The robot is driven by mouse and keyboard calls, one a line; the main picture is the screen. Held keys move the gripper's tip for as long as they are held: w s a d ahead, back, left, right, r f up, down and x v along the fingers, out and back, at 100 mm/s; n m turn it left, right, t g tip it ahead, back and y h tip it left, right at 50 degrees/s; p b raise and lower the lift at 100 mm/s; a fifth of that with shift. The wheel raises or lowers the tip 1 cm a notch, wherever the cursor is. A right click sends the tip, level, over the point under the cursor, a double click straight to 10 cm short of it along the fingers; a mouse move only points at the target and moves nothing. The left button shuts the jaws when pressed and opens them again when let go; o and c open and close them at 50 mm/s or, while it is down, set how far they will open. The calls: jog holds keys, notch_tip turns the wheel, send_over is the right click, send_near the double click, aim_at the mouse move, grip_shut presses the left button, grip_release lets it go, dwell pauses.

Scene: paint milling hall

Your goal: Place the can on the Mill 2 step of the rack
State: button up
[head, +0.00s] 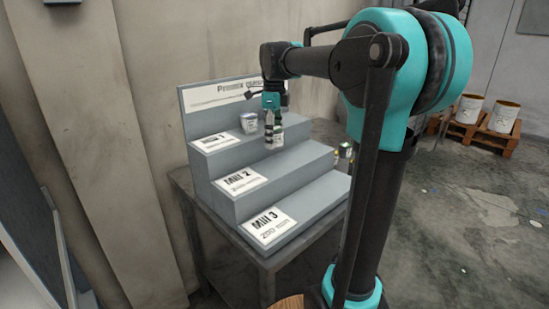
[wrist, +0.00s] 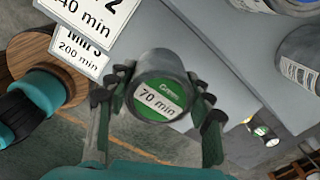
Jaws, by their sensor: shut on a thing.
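The grey stepped rack (head: 295,186) has three steps labelled Mill 1, Mill 2 and Mill 3. The Mill 2 label (head: 240,181) is on the middle step; part of it shows in the wrist view (wrist: 85,15). My gripper (head: 272,122) points down, shut on a can (head: 275,140). In the wrist view the can's green lid label (wrist: 158,101) reads "70 min", between the fingers (wrist: 158,95). The held can is upright in front of the upper riser in the head view. Whether its base touches the step cannot be told.
Another can (head: 249,123) stands on the Mill 1 step. The wrist view shows a grey can (wrist: 302,60) at right. Small cans (head: 345,151) are just right of the rack. The Mill 3 step looks clear. Pails (head: 470,108) stand on a pallet at the far right.

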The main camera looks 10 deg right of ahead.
aim_at(274, 166)
jog(key=shift+f, duration=3.75)
jog(key=shift+f, duration=0.15)
jog(key=o, duration=1.3)
notch_tip(274, 166, up, 12)
jog(key=shift+r, duration=0.15)
